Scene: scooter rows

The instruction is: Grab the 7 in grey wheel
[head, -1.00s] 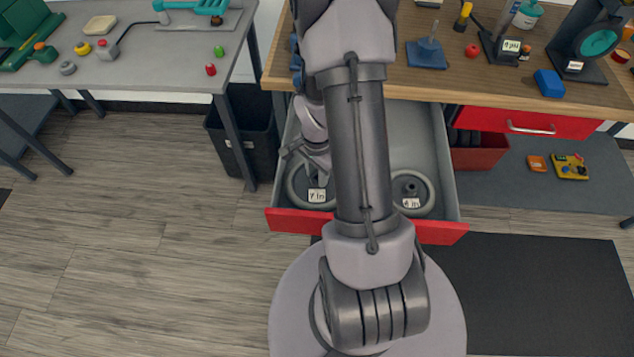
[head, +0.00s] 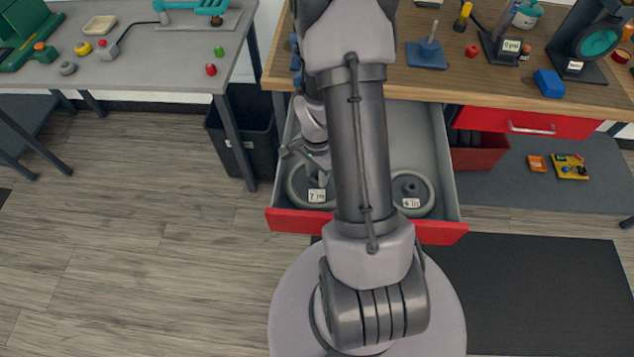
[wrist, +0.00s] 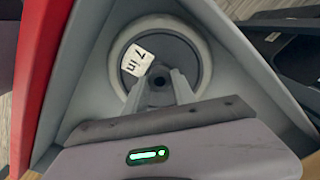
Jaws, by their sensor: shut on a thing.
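The grey wheel labelled "7 in" (head: 298,187) lies flat in the left part of the open red-fronted drawer (head: 455,231). In the wrist view the wheel (wrist: 203,62) shows a pale rim, a darker disc and a white label. My gripper (wrist: 160,82) is over the wheel's middle, its fingers shut on the hub. In the head view my gripper (head: 318,172) is partly hidden by my arm. The wheel still appears to rest on the drawer floor.
The drawer walls stand close around the wheels. The wooden workbench (head: 480,72) is above the drawer, with a blue block (head: 549,83) and stands. A black bin (head: 240,145) is left of the drawer. A red bin (head: 480,152) is to its right. Floor at left is clear.

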